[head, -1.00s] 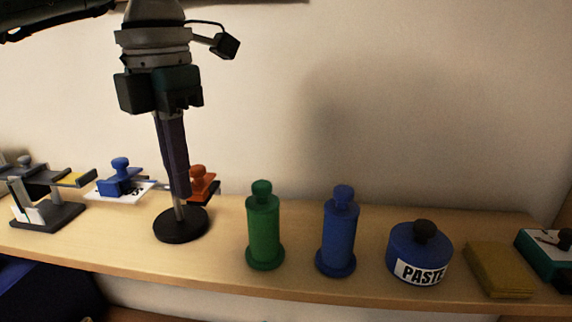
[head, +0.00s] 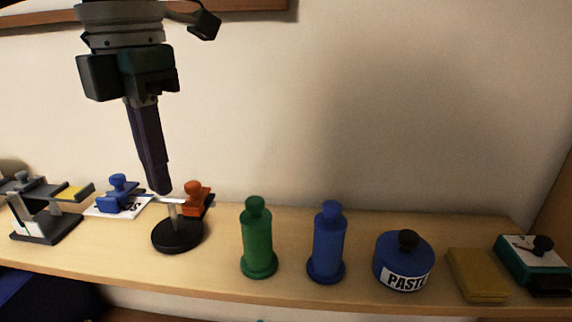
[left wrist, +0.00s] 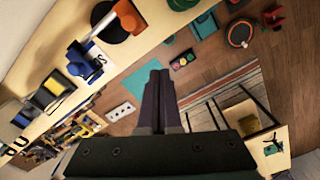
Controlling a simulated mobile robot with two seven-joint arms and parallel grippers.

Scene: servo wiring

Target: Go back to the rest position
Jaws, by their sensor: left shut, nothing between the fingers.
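My left gripper (head: 163,190) hangs from the upper left in the head view, its fingers pointing down. The fingers are shut with nothing between them. Its tip shows just above and left of a black round stand (head: 178,236) with an orange-knobbed piece (head: 196,198) on its arm. In the left wrist view the shut fingers (left wrist: 158,75) stand over the floor, apart from the shelf. The orange piece also shows in the left wrist view (left wrist: 128,17). My right gripper is in neither view.
The shelf (head: 100,262) holds a grey fixture (head: 45,225), a blue-knobbed piece (head: 118,190), a green cylinder (head: 257,240), a blue cylinder (head: 328,245), a blue PASTE pot (head: 402,263), a yellow block (head: 476,275) and a teal box (head: 532,262).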

